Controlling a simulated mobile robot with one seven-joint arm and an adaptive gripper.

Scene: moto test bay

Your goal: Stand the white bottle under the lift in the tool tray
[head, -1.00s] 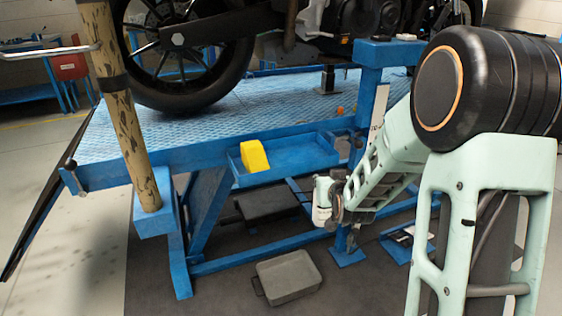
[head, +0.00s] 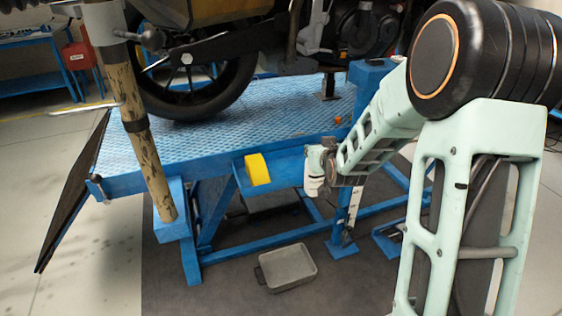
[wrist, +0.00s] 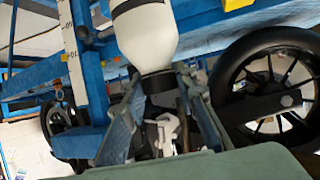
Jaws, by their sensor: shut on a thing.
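The white bottle (head: 314,171) is in my gripper (head: 325,167), held off the floor beside the lift. In the wrist view the white bottle (wrist: 146,38) shows a dark band and a dark neck, and the fingers (wrist: 160,95) close around the neck end. The blue tool tray (head: 287,166) hangs on the side of the lift. In the head view the bottle and gripper overlap the tray's right end and hide it. I cannot tell whether the bottle is over the tray or in front of it.
A yellow object (head: 257,169) sits at the tray's left end. The blue lift platform (head: 230,135) carries a motorcycle (head: 190,85). A blue post (head: 347,210) stands below right of the bottle. A grey pan (head: 287,267) lies on the floor.

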